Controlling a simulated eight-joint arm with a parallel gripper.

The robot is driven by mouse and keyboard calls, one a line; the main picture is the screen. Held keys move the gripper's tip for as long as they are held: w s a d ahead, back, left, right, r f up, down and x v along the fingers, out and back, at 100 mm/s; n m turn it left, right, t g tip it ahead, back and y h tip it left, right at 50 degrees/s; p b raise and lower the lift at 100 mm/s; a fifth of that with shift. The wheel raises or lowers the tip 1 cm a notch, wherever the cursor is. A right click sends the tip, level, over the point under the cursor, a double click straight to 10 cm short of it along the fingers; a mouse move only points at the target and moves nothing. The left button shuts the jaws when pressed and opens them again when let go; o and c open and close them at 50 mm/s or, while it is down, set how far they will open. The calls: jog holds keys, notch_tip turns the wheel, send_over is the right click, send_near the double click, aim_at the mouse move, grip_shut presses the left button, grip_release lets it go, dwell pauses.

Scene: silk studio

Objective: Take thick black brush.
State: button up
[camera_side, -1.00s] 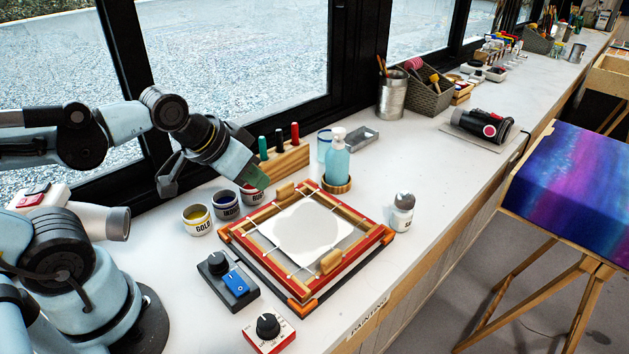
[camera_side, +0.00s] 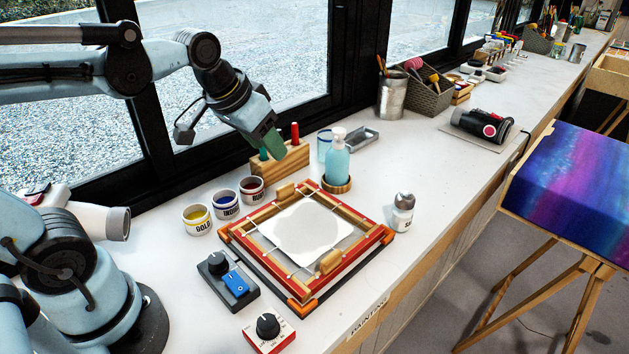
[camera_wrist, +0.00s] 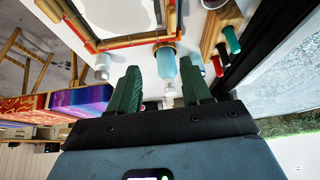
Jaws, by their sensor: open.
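A wooden brush holder (camera_side: 291,162) stands by the window with upright handles: a green one (camera_side: 263,153) and a red one (camera_side: 295,132) show in the side view. My gripper (camera_side: 279,152) is in front of the middle handle there and hides it. In the wrist view a dark handle (camera_wrist: 222,52), which looks like the thick black brush, lies between the red and green ones, right of my gripper (camera_wrist: 160,78). The jaws are apart with nothing held between them.
A blue pump bottle (camera_side: 337,163) stands just right of the holder. Small paint pots (camera_side: 226,206) are to its left. A red-edged frame (camera_side: 305,245) lies in front. A clear cup (camera_side: 324,145) and grey tray (camera_side: 361,138) stand behind the bottle.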

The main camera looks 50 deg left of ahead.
jog(key=w+a+r+n+g, duration=0.1)
jog(key=w+a+r+g, duration=0.25)
jog(key=w+a, duration=0.4)
jog(key=n+g, duration=0.1)
jog(key=g, duration=0.1)
send_over(279, 130)
jog(key=f, duration=0.3)
jog(key=shift+w+a, duration=0.1)
jog(key=shift+w, duration=0.1)
jog(key=shift+f, duration=0.3)
jog(key=f, duration=1.1)
jog(key=shift+s+f, duration=0.15)
jog(key=shift+s, duration=0.05)
grip_shut()
